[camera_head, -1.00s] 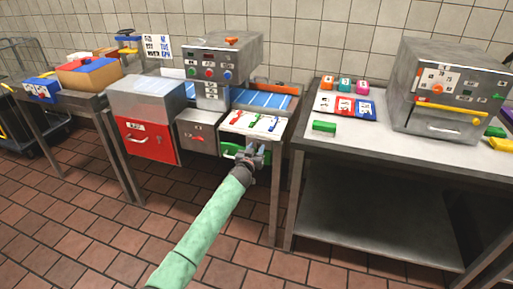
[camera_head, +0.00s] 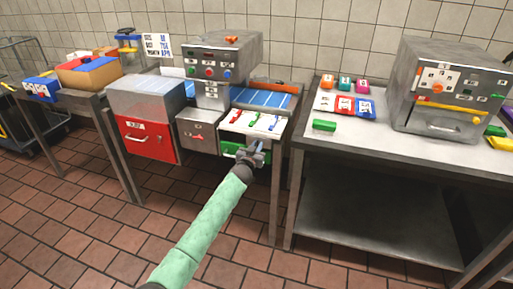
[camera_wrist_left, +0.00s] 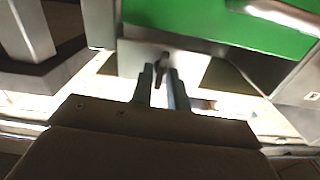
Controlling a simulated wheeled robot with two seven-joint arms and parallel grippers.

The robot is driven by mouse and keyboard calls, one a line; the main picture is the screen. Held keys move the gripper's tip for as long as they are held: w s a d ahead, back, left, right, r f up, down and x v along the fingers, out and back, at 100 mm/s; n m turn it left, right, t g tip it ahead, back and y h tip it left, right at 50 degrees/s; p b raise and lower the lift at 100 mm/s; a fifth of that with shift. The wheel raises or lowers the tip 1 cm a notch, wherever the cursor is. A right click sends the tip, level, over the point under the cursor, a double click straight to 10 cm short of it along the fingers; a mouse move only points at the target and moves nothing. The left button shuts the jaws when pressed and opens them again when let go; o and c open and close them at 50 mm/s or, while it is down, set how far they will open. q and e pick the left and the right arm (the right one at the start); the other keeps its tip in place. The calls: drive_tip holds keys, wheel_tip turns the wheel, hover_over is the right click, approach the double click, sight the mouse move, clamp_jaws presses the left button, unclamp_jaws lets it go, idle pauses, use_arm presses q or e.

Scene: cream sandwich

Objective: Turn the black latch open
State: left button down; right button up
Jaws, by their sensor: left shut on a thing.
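The black latch (camera_wrist_left: 161,65) shows in the left wrist view as a small dark bar against a light metal plate, below and beside the green drawer front. My left gripper (camera_wrist_left: 163,84) has its two narrow fingers on either side of the latch, shut on it. In the head view my left gripper (camera_head: 257,150) is at the right end of the green drawer (camera_head: 231,148), under the panel with coloured levers; it hides the latch there. The latch's exact turn angle is hard to tell. My right gripper is in neither view.
The lever panel (camera_head: 252,123) is just above my left gripper. A red drawer (camera_head: 147,140) with a white handle is to the left. A steel table (camera_head: 380,146) carrying a grey machine (camera_head: 447,90) stands to the right. The tiled floor in front is clear.

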use_arm(q)
drive_tip(key=m, duration=1.1)
drive_tip(key=m+b, duration=0.1)
drive_tip(key=m, duration=0.5)
drive_tip(key=shift+d+f, duration=0.2)
drive_tip(key=shift+f, duration=0.1)
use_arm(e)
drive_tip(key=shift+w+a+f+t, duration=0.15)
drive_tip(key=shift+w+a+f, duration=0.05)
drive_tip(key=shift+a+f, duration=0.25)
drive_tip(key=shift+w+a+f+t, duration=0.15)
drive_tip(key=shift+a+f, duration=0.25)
use_arm(q)
drive_tip(key=shift+m, duration=0.3)
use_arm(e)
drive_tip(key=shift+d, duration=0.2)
use_arm(q)
drive_tip(key=shift+s, duration=0.1)
drive_tip(key=c, duration=1.4)
unclamp_jaws()
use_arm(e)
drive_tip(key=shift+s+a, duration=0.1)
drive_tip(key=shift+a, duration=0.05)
